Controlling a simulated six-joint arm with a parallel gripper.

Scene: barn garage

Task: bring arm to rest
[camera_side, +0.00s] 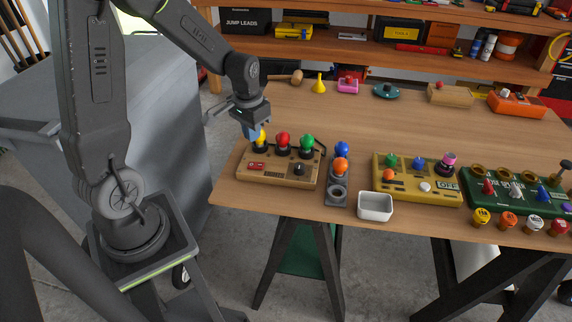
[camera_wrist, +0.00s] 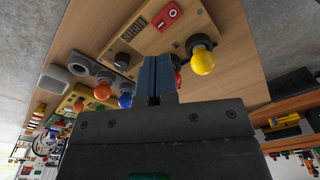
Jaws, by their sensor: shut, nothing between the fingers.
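My gripper (camera_side: 250,133) is at the left end of the wooden table (camera_side: 226,187), over the back left part of a tan box. Its blue fingers are together and empty in the wrist view (camera_wrist: 156,78). The tan box (camera_side: 283,180) carries yellow (camera_side: 262,138), red (camera_side: 283,139) and green (camera_side: 307,141) round-topped pieces. In the wrist view the yellow ball (camera_wrist: 203,62) stands clear to the right of the fingers. The red one (camera_wrist: 178,76) is partly hidden behind them, and the green one is hidden.
A grey stand (camera_side: 337,195) with blue and orange balls, a white bin (camera_side: 375,207), a yellow box (camera_side: 415,190) and a green box (camera_side: 510,208) line the front edge. A mallet (camera_side: 287,77), yellow funnel (camera_side: 318,84) and other items stand at the back. The table's middle is clear.

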